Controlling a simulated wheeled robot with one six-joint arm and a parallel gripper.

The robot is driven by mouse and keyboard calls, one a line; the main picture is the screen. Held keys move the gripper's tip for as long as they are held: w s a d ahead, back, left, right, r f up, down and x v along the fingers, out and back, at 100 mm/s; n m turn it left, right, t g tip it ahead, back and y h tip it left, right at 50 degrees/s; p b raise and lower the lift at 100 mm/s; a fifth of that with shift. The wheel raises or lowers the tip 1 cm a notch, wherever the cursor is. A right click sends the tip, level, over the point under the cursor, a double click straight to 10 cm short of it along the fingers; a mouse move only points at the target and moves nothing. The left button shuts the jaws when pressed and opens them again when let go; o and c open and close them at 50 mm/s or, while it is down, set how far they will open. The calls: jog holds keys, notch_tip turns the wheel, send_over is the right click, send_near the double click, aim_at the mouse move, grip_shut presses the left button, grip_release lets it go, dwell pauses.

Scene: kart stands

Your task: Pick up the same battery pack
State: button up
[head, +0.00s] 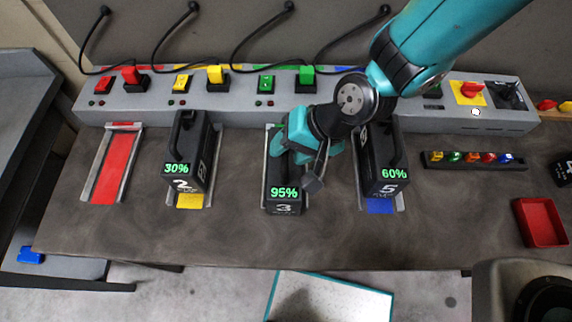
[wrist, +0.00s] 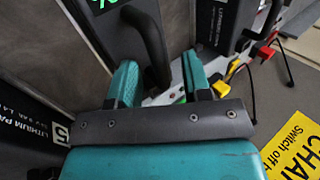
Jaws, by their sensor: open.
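Battery pack 3 (head: 284,195), black with a green 95% display, sits in the green bay in the head view. My gripper (head: 302,155) is over it, hiding most of its handle. In the wrist view my two teal fingers (wrist: 158,82) are apart, with the pack's black handle (wrist: 152,42) between them. I cannot tell whether either finger touches it. Pack 2 (head: 188,160), showing 30%, sits in the yellow bay. Pack 5 (head: 381,165), showing 60%, sits in the blue bay, partly behind my arm.
The red bay (head: 113,170) is empty. A grey charger strip (head: 225,107) with coloured switches and cables runs behind the bays. At right are a small strip of coloured pieces (head: 473,161) and a red tray (head: 540,222). The bench front is clear.

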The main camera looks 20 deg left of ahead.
jog(key=shift+x, duration=0.95)
grip_shut()
dwell(0.6)
jog(key=shift+w+r, duration=0.1)
